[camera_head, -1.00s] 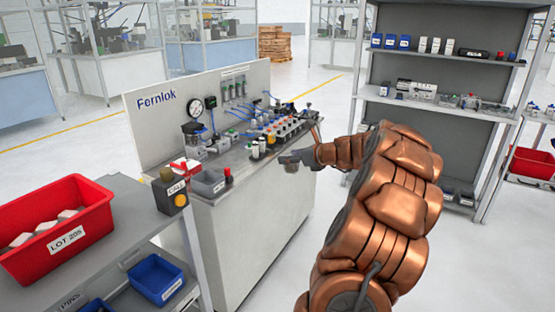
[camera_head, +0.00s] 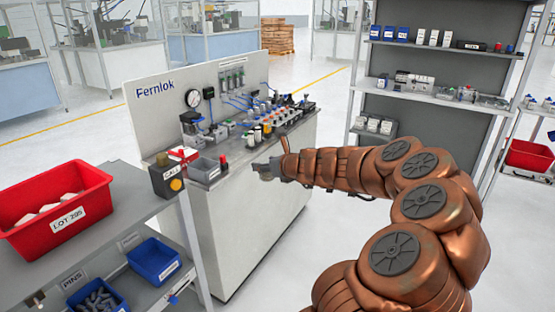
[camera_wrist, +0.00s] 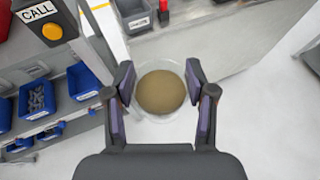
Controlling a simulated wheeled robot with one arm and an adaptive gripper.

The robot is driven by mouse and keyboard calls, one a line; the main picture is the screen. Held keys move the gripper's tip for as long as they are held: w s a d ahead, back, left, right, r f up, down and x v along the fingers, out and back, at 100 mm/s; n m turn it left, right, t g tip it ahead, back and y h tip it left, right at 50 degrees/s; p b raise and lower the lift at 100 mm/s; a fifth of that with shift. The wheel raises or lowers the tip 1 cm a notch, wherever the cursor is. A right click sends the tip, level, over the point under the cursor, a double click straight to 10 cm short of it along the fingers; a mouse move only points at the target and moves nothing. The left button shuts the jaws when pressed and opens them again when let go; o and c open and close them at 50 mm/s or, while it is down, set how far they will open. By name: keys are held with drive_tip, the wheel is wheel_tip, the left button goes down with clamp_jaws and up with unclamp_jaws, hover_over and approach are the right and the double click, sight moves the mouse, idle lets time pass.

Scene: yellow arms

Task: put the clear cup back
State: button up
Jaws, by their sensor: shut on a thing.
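The clear cup (camera_wrist: 160,92) shows in the wrist view from above, with a clear round rim and a brown round area inside. My gripper (camera_wrist: 160,76) has one finger on each side of the cup and is shut on it. In the head view my gripper (camera_head: 264,170) is in the air by the front edge of the Fernlok bench (camera_head: 245,235), right of a grey bin. The cup is too small and too much covered to make out there.
The grey bin (camera_head: 205,171) and a red-topped part (camera_head: 223,162) stand at the bench's near corner. The CALL box (camera_head: 167,178) and red LOT 205 bin (camera_head: 55,212) are on the left cart. A grey shelf unit (camera_head: 430,95) stands behind my arm. Floor is clear right of the bench.

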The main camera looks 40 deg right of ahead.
drive_tip(key=w+a+m+h, duration=0.1)
drive_tip(key=w+a, duration=0.2)
drive_tip(key=a, duration=1.3)
drive_tip(key=w+a+m+h, duration=0.1)
drive_tip(key=w+a, duration=0.3)
drive_tip(key=a, duration=1.3)
drive_tip(key=shift+r+h, duration=0.15)
drive_tip(key=shift+h, duration=0.25)
drive_tip(key=shift+a, duration=0.1)
